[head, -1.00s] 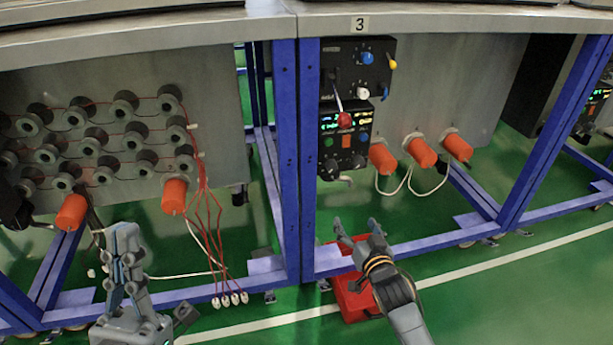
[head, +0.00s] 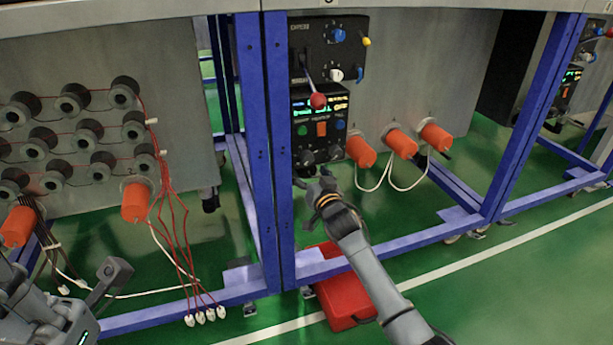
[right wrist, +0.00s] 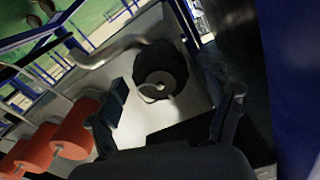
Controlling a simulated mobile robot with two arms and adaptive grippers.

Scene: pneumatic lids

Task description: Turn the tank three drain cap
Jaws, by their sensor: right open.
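My right gripper (head: 314,184) is just below the black control box of tank three in the head view. In the right wrist view my right gripper (right wrist: 174,98) is open, with one dark finger on each side. A round black cap-like part (right wrist: 160,72) with a small light ring shows ahead, between the fingers. It looks like the drain cap, but I see no label. I cannot tell if the fingers touch it. In the head view I cannot make out the cap near my gripper. My left gripper (head: 110,272) is at the lower left, partly cut off; its jaws are unclear.
The control box (head: 320,130) has a red-knobbed lever (head: 318,100). Several orange cylinders (head: 402,143) stick out to its right. A blue frame post (head: 278,150) stands close left of my right gripper. A red case (head: 342,290) lies on the green floor below. A bent grey pipe (right wrist: 105,48) runs beside the cap.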

